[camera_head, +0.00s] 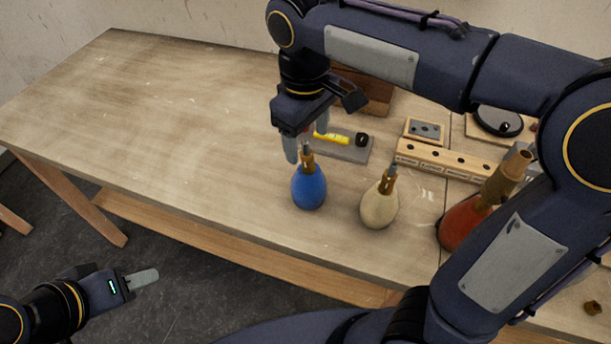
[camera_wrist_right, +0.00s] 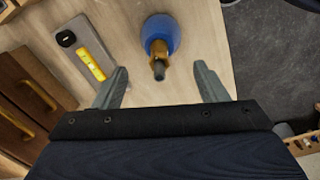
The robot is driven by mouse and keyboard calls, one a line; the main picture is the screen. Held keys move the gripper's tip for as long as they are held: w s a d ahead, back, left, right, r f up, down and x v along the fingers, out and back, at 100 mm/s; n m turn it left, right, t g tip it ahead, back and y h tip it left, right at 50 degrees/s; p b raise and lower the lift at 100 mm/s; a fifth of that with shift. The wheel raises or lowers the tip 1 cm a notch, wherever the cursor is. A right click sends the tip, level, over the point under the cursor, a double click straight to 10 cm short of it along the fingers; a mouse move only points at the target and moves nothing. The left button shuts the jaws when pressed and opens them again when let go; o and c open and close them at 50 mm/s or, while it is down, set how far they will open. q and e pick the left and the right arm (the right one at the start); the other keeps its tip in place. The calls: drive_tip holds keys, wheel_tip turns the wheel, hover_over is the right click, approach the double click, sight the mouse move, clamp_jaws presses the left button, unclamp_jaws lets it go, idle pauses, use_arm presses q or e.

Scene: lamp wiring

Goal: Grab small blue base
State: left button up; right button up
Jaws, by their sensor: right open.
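The small blue base (camera_head: 309,190) is a rounded blue body with a brass neck, standing upright near the table's front edge. My right gripper (camera_head: 307,140) is open and empty above and just behind it. In the right wrist view the blue base (camera_wrist_right: 160,30) lies ahead of the open right gripper (camera_wrist_right: 162,86), roughly centred between the fingers, with its brass neck pointing toward the camera. No finger visibly grips it. My left gripper (camera_head: 142,278) is low at the left, off the table's front edge; its fingers overlap, so its opening is unclear.
A cream base (camera_head: 379,205) stands right of the blue one, and a larger red base (camera_head: 461,222) is partly behind my right arm. A grey block with a yellow tool (camera_head: 345,147) and a wooden holed rack (camera_head: 445,160) lie behind. The table's left side (camera_head: 150,120) is clear.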

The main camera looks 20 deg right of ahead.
sight(308, 153)
wheel_tip(308, 153, down, 7)
drive_tip(key=shift+w+d, duration=0.1)
drive_tip(key=shift+w, duration=0.05)
clamp_jaws()
idle(0.5)
